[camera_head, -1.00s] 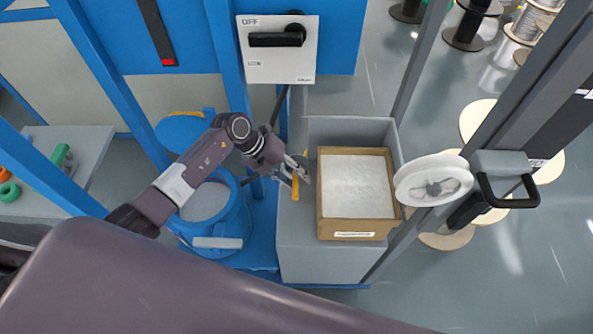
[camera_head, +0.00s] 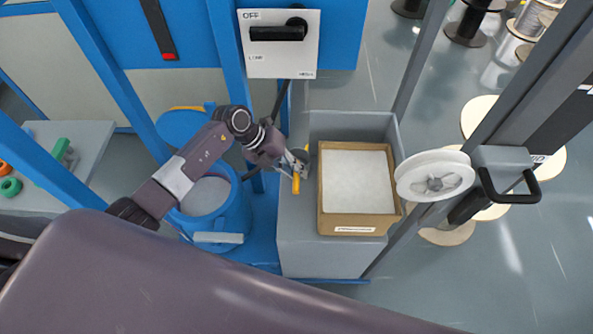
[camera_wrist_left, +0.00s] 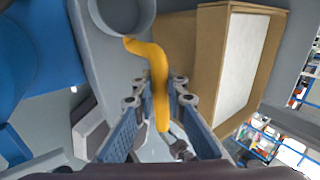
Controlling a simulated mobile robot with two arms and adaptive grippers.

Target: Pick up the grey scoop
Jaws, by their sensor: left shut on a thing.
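The grey scoop has an orange-yellow handle (camera_head: 296,184) and stands out at the left edge of the grey stand, beside the cardboard box. In the left wrist view the handle (camera_wrist_left: 158,75) runs between my fingers, and the round grey bowl (camera_wrist_left: 122,30) shows at the top, partly cut off. My left gripper (camera_head: 299,166) is shut on the handle. Its two fingers (camera_wrist_left: 160,100) lie on either side of the handle in the left wrist view. In the head view the bowl is mostly hidden by my gripper. My right gripper is not in view.
An open cardboard box (camera_head: 325,226) of white material sits on the grey stand (camera_head: 300,240), close right of my gripper. A blue barrel (camera_head: 236,222) stands under my left forearm. A white spool (camera_head: 434,178) and grey post are at the right. A switch panel (camera_head: 280,65) is behind.

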